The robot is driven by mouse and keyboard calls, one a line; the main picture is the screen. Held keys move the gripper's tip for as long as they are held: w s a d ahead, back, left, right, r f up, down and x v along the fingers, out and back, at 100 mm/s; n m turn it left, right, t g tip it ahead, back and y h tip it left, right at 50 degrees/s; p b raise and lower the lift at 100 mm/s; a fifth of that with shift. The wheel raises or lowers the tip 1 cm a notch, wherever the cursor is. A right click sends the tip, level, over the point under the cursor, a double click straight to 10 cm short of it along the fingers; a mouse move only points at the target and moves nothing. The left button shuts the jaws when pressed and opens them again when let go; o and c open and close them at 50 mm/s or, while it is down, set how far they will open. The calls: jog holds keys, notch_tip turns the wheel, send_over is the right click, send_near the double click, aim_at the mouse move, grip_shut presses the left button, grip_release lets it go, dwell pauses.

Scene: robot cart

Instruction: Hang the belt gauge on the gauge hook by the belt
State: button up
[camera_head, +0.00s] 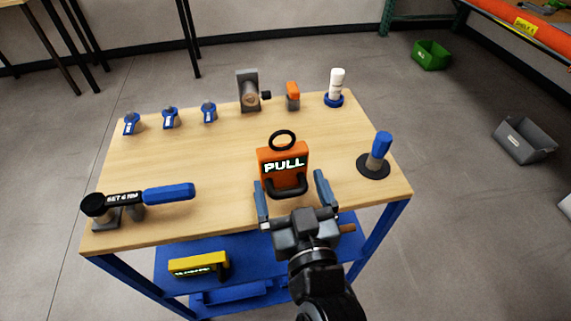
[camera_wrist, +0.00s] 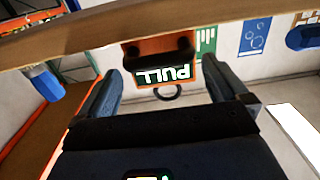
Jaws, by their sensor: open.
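An orange block lettered PULL (camera_head: 282,156), with a black ring on top and a black handle on its front, stands upright on the table; it looks like the gauge, though no belt is clear. It also shows upside down in the wrist view (camera_wrist: 163,75). My gripper (camera_head: 289,179) is open in front of it, its blue fingers spread to the left and right of the handle. The fingers (camera_wrist: 161,72) flank the block in the wrist view with gaps, apparently not touching it. I cannot make out which thing is the gauge hook.
On the wooden tabletop (camera_head: 220,155) a blue-handled torque wrench (camera_head: 165,194) lies left. A blue-topped post (camera_head: 379,150) stands right. Blue clamps (camera_head: 170,118), a grey motor-like part (camera_head: 249,92), an orange-topped part (camera_head: 292,95) and a white bottle (camera_head: 336,85) line the back. A yellow device (camera_head: 198,264) sits below.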

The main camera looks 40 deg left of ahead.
aim_at(284, 170)
jog(key=shift+x, duration=1.75)
jog(key=shift+r, duration=0.1)
jog(key=c, duration=0.7)
